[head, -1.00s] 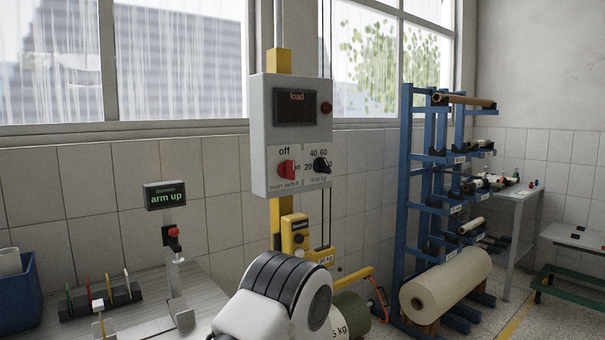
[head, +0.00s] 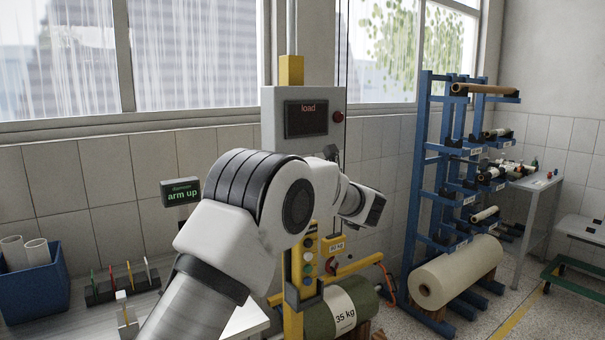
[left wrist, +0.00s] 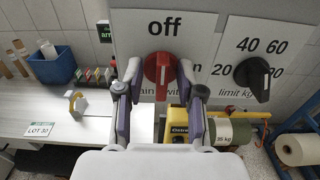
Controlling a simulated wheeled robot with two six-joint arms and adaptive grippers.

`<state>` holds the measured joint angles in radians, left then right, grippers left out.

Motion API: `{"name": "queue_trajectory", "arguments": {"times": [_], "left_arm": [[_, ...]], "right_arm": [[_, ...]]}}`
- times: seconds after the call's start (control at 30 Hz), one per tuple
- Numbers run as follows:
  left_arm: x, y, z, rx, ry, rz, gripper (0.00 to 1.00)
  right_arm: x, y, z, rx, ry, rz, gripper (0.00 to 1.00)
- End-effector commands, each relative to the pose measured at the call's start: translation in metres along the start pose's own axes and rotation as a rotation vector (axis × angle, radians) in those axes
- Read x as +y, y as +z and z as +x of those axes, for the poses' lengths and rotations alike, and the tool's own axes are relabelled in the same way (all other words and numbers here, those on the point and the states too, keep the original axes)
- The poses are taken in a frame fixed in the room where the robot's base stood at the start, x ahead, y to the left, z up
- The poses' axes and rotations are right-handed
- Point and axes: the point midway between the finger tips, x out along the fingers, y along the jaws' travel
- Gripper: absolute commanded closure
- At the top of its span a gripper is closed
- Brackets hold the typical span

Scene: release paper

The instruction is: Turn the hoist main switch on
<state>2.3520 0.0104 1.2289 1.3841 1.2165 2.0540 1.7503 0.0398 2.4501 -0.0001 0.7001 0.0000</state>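The main switch is a red knob (left wrist: 160,73) on a light grey control box (head: 270,120). In the left wrist view its white mark points up towards the word "off". My left gripper (left wrist: 160,82) is open, with one finger on each side of the red knob. I cannot tell whether the fingers touch it. In the head view my left arm covers the knob and the lower part of the box, and hides the gripper's fingers. My right gripper is in neither view.
A black limit knob (left wrist: 255,76) sits right of the switch on the same panel. A display reading "arm up" (head: 181,192) stands to the left. Below are a yellow hoist (head: 292,318) and a green 35 kg roll (head: 368,306). A blue rack (head: 413,180) stands right.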

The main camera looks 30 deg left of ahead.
Motion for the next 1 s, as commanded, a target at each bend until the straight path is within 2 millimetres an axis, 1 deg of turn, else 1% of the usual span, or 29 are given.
{"name": "queue_trajectory", "arguments": {"times": [0.23,0.27,0.3,0.33,0.37,0.77,1.0], "left_arm": [[0.0,-0.002,0.002,0.0,-0.001,0.003,0.62],[0.0,-0.002,0.002,0.0,-0.001,0.003,0.73],[0.0,-0.002,0.002,0.0,-0.001,0.003,0.87],[0.0,-0.002,0.002,0.0,-0.001,0.003,0.98],[-0.001,-0.002,0.002,0.0,-0.002,0.003,1.0],[-0.001,-0.001,0.002,-0.001,-0.002,0.019,1.0],[-0.001,-0.002,0.002,-0.002,-0.002,0.105,1.0]], "right_arm": [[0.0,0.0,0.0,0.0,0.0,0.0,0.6],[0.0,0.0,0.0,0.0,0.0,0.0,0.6],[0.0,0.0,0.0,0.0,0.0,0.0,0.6],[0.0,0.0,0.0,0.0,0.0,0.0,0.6],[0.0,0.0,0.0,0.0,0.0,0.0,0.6],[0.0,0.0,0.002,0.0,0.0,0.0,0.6],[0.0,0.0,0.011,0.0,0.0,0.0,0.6]]}}
